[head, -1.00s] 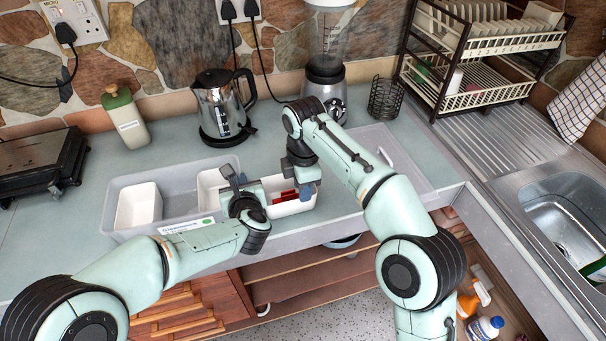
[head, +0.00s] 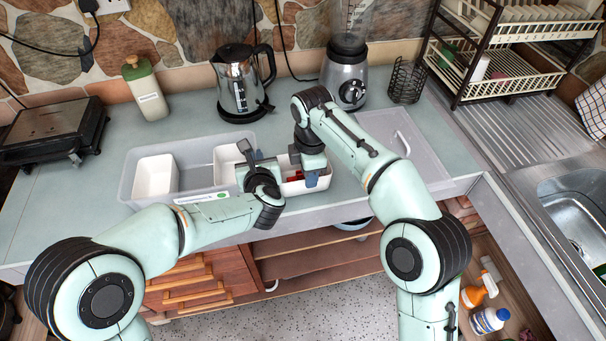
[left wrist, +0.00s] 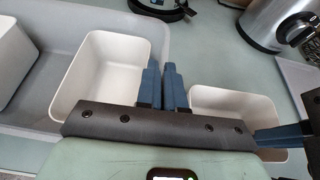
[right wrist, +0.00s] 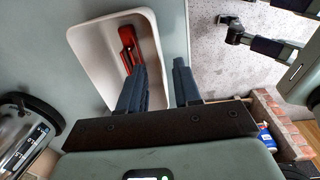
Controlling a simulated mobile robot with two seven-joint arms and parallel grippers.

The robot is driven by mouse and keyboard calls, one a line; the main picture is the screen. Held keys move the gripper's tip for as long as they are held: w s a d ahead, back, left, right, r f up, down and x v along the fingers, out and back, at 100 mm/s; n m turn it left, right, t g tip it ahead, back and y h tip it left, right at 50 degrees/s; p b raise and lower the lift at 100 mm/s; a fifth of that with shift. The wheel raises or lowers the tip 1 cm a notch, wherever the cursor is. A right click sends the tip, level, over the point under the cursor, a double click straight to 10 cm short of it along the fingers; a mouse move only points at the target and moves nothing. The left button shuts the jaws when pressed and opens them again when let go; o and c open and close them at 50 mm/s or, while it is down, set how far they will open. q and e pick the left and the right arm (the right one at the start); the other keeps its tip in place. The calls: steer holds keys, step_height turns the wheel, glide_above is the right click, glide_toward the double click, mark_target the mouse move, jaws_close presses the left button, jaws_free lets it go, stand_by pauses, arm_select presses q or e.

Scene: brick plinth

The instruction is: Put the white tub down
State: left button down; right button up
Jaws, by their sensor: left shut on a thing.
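One white tub (head: 228,153) is at the right end of the grey tray (head: 199,148). My left gripper (head: 248,160) is shut on its right wall; in the left wrist view the fingers pinch the wall of this tub (left wrist: 108,68). I cannot tell if its base touches the tray. Another white tub (head: 318,183), with a red item (head: 296,175) inside, is on the counter right of the tray. My right gripper (head: 311,172) is over it. In the right wrist view its fingers are apart, one inside the tub (right wrist: 95,50), one outside. A third white tub (head: 155,176) sits at the tray's left.
A kettle (head: 240,85), a blender (head: 345,75) and a black wire holder (head: 407,80) stand behind. A bottle (head: 147,90) and a scale-like appliance (head: 52,130) are at the left. A pale board (head: 420,150) lies to the right, before the sink (head: 572,205).

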mark_target(306, 192)
steer(key=f, duration=0.5)
steer(key=shift+a+f, duration=0.3)
steer(key=shift+a, duration=0.05)
jaws_close()
